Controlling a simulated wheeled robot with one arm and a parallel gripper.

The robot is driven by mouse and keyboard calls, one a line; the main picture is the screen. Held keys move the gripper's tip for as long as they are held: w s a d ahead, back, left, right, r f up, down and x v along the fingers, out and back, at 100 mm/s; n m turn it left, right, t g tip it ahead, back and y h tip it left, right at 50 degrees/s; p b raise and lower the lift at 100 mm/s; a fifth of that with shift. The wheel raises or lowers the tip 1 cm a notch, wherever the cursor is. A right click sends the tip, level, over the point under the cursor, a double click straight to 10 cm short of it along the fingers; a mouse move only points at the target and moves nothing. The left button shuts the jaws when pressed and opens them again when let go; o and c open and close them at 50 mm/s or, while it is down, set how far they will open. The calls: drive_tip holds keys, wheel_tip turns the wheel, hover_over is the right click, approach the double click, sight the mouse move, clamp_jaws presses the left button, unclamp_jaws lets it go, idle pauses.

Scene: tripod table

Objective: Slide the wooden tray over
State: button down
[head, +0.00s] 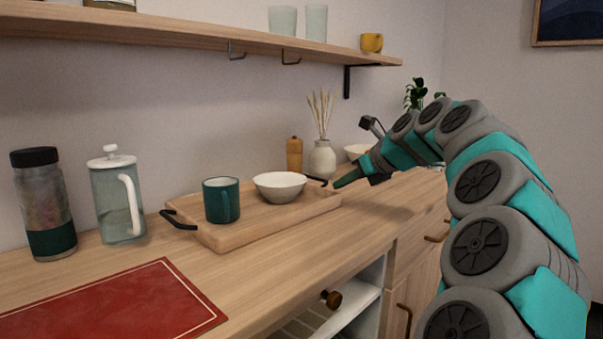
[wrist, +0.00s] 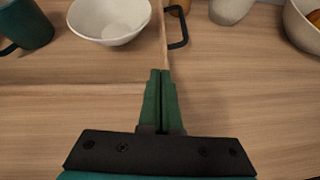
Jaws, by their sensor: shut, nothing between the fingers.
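The wooden tray (head: 262,222) lies on the wooden counter, with black handles at its left and right ends. A dark green mug (head: 221,200) and a white bowl (head: 279,186) stand on it. My gripper (head: 338,185) is shut and empty at the tray's right end. In the wrist view the closed fingertips (wrist: 160,74) are by the tray's right edge, near the right handle (wrist: 180,28). I cannot tell whether they touch the edge. The bowl (wrist: 110,20) and part of the mug (wrist: 22,26) also show there.
A French press (head: 117,197) and a dark bottle (head: 44,204) stand left of the tray. A red mat (head: 112,303) lies at front left. A vase (head: 322,159), a wooden mill (head: 294,155) and a fruit bowl (wrist: 304,24) stand behind and right. A shelf (head: 200,35) hangs above.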

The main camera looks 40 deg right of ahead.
drive_tip(key=p, duration=0.1)
hover_over(311, 195)
drive_tip(key=shift+w, duration=0.2)
drive_tip(key=shift+s+f, duration=0.1)
drive_tip(key=shift+f, duration=0.5)
drive_tip(key=shift+f, duration=0.35)
drive_tip(key=shift+s, duration=0.15)
